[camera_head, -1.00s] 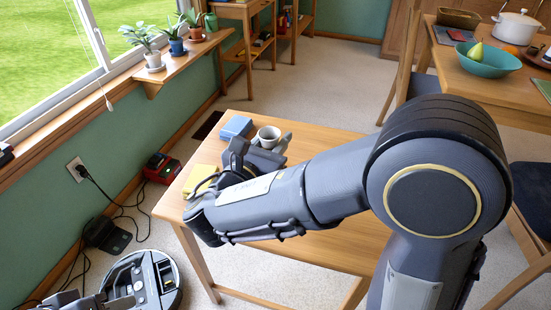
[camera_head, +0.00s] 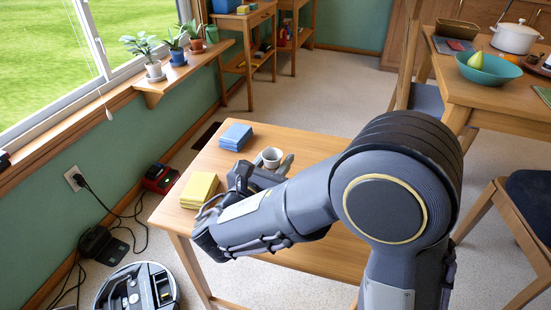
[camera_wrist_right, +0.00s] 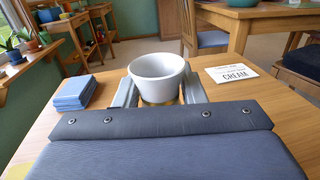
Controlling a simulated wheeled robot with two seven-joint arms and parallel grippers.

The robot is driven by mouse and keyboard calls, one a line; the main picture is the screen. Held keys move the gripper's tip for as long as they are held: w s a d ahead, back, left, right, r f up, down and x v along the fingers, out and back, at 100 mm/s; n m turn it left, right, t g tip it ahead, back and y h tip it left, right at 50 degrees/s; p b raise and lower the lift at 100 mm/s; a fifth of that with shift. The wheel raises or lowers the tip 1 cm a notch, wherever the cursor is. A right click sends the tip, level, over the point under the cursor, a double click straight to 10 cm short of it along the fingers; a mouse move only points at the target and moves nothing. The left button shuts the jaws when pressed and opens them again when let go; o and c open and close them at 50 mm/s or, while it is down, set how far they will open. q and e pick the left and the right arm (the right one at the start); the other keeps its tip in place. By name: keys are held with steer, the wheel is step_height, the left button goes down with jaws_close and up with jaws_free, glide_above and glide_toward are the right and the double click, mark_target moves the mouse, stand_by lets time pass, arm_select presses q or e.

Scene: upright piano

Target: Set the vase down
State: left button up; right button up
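The vase is a small pale grey, wide-mouthed pot (camera_head: 272,157) at the wooden table (camera_head: 300,139), upright. In the right wrist view the vase (camera_wrist_right: 159,76) stands between my right gripper's two grey fingers (camera_wrist_right: 160,98), which meet its sides below the rim. My right gripper (camera_head: 265,168) is shut on the vase. The vase's base is low over the tabletop; I cannot tell whether it touches. My arm hides part of the table in the head view. My left gripper is not clearly visible.
A "CREAM" card (camera_wrist_right: 231,74) lies right of the vase in the wrist view. A robot vacuum (camera_head: 138,288) is on the floor.

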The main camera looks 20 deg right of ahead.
steer(key=shift+o, duration=1.3)
steer(key=shift+r, duration=0.15)
steer(key=shift+s+a+r, duration=0.15)
steer(key=shift+a, duration=0.05)
steer(key=p+v, duration=0.2)
steer(key=v, duration=0.9)
steer(key=shift+s+p, duration=0.25)
steer(key=shift+p, duration=0.15)
steer(key=shift+a, duration=0.2)
